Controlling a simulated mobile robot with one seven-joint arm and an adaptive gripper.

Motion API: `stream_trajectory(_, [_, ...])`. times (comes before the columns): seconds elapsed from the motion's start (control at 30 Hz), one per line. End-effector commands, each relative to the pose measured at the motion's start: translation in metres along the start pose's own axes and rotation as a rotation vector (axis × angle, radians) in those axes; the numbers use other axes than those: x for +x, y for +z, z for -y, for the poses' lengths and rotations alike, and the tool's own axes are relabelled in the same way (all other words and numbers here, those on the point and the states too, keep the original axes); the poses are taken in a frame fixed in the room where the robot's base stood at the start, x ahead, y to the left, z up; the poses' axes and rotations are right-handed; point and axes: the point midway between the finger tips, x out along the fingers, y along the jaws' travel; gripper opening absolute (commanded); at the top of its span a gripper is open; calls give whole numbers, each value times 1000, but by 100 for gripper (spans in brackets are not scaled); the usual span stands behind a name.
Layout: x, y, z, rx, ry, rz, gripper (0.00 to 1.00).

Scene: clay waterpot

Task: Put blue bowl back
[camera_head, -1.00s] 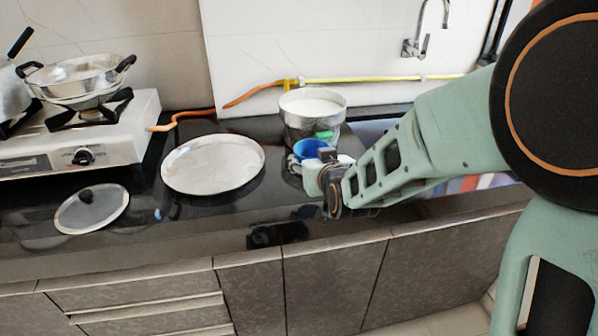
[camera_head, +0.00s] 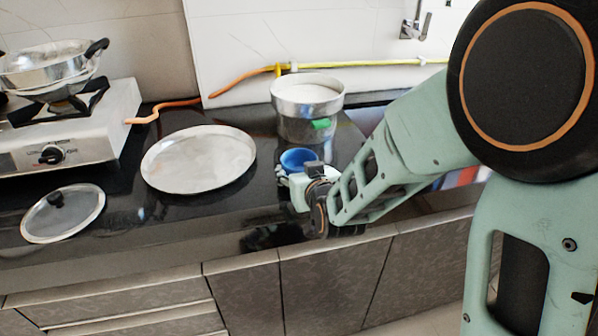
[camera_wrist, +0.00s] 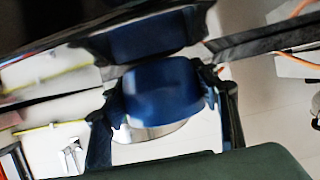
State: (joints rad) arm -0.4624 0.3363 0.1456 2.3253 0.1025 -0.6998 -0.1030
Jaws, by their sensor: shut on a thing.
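The small blue bowl (camera_head: 299,159) is at the end of my arm in the head view, in front of the silver pot and right of the round plate. My gripper (camera_head: 289,175) is shut on it. In the wrist view the bowl (camera_wrist: 165,92) sits between the two dark fingers of my gripper (camera_wrist: 166,108), and a second blue patch, apparently its reflection in the dark surface, shows above it. My wrist hides part of the bowl's near side. I cannot tell how high the bowl is above the counter.
A silver pot (camera_head: 307,112) with a green patch (camera_head: 321,124) stands behind the bowl. A round metal plate (camera_head: 198,160) and a lid (camera_head: 62,214) lie on the black counter (camera_head: 120,215). A stove (camera_head: 100,130) with a pan (camera_head: 48,72) is at left. An orange hose (camera_head: 180,103) runs behind.

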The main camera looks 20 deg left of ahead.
Motion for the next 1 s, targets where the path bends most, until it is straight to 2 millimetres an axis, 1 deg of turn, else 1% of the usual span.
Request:
stream_trajectory(0.23, [0, 0, 1, 0, -1, -3, 28])
stream_trajectory(0.4, [2, 4, 1, 0, -1, -3, 28])
stream_trajectory(0.43, [1, 4, 1, 0, -1, -2, 58])
stream_trajectory(0.57, [1, 3, 1, 0, -1, -2, 72])
stream_trajectory(0.83, [1, 3, 1, 0, -1, -1, 73])
stream_trajectory(1.0, [-1, -2, 1, 0, -1, -1, 73])
